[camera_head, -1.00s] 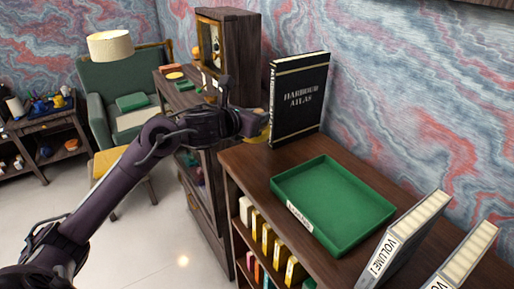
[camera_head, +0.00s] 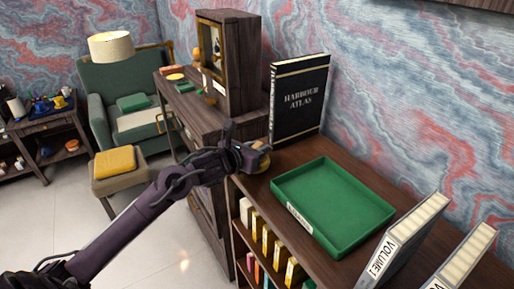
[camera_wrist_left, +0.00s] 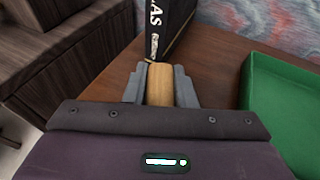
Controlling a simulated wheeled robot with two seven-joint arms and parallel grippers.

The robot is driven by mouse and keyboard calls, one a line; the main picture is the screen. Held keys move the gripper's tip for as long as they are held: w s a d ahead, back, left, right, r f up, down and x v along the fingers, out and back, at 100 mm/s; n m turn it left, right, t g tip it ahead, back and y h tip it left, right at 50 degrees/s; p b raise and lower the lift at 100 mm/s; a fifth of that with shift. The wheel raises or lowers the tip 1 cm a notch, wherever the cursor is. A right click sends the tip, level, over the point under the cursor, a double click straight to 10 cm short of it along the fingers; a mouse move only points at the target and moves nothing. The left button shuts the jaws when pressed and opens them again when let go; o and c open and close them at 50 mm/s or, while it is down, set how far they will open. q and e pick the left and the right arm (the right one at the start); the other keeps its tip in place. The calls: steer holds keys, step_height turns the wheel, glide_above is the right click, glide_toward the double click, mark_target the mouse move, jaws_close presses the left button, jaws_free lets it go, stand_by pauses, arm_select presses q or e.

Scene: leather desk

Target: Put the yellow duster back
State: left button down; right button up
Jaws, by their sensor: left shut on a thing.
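My left gripper (camera_head: 254,157) is over the left end of the wooden shelf top, in front of the black atlas and left of the green tray (camera_head: 345,223). It is shut on a small block, seemingly the yellow duster (camera_head: 264,162). In the left wrist view the duster (camera_wrist_left: 160,84) shows a tan, wood-like face between the grey fingers, with the atlas just beyond it. Its lower side is hidden, so I cannot tell whether it touches the shelf top. The tray is empty and has a white label on its near edge. My right gripper is not in view.
The black Harbour Atlas (camera_head: 299,98) stands upright behind the gripper. White volumes (camera_head: 401,240) lean at the right of the shelf top. A dark cabinet (camera_head: 231,62) stands to the left. Coloured items fill the shelf below. Bare wood lies between atlas and tray.

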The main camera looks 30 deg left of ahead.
arm_select(q)
steer(key=shift+f, duration=0.15)
steer(key=c, duration=1.2)
jaws_free()
steer(key=shift+r, duration=0.3)
steer(key=b+v, duration=0.2)
steer(key=v, duration=1)
steer(key=shift+f, duration=0.25)
